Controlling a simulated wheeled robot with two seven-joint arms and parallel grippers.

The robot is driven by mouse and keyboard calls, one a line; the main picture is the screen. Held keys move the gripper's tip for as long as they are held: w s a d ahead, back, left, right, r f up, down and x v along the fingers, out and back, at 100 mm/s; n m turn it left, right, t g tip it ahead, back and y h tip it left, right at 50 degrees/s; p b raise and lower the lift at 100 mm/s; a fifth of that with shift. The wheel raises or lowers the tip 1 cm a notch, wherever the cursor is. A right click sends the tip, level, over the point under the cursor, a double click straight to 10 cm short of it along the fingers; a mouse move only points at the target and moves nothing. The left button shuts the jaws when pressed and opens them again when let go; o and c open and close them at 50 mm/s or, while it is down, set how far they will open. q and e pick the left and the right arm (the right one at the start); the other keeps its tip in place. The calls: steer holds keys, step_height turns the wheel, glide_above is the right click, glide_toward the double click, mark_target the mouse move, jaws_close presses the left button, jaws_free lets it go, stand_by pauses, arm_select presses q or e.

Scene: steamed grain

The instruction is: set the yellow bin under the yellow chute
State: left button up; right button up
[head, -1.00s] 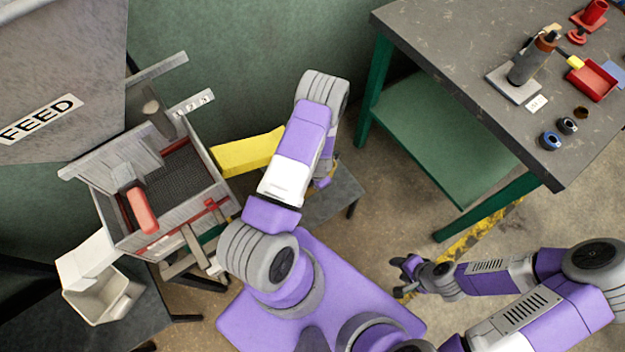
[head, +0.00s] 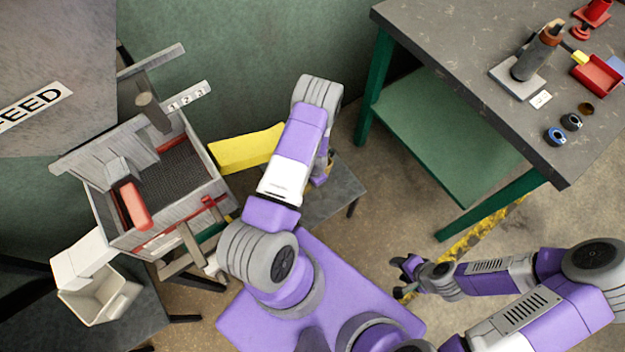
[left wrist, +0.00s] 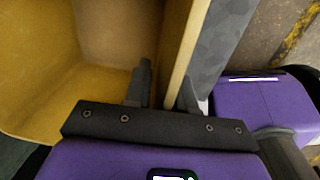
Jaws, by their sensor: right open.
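The yellow chute (head: 246,150) sticks out from the right side of the grey sieve machine in the head view. In the left wrist view the yellow bin (left wrist: 112,42) fills the upper left, seen from close above. My left gripper (left wrist: 165,88) has one finger inside the bin and one outside, with the bin's wall between them. A gap shows between the inner finger and the wall. My right gripper (head: 404,277) is open and empty over the floor at the lower right.
A dark low stand (head: 340,188) is partly hidden by my left arm, right of the chute. A white bin (head: 100,295) sits under a white chute (head: 82,258) at the left. A workbench (head: 450,60) with tools stands at the upper right.

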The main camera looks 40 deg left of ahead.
arm_select(q)
steer(key=shift+o, duration=0.6)
steer(key=shift+r, duration=0.25)
step_height(320, 180, up, 12)
steer(key=p, duration=0.4)
steer(key=s+d+r+m+h, duration=0.1)
steer(key=s+d+m, duration=0.4)
steer(key=d+m, duration=0.6)
steer(key=s+d+r+m+h, duration=0.2)
steer(key=s+d+m+h, duration=0.2)
steer(key=d+m, duration=0.6)
steer(key=s+m, duration=0.1)
steer(key=m, duration=0.8)
steer(key=shift+d+r, duration=0.3)
steer(key=shift+d, duration=0.05)
steer(key=shift+r, duration=0.1)
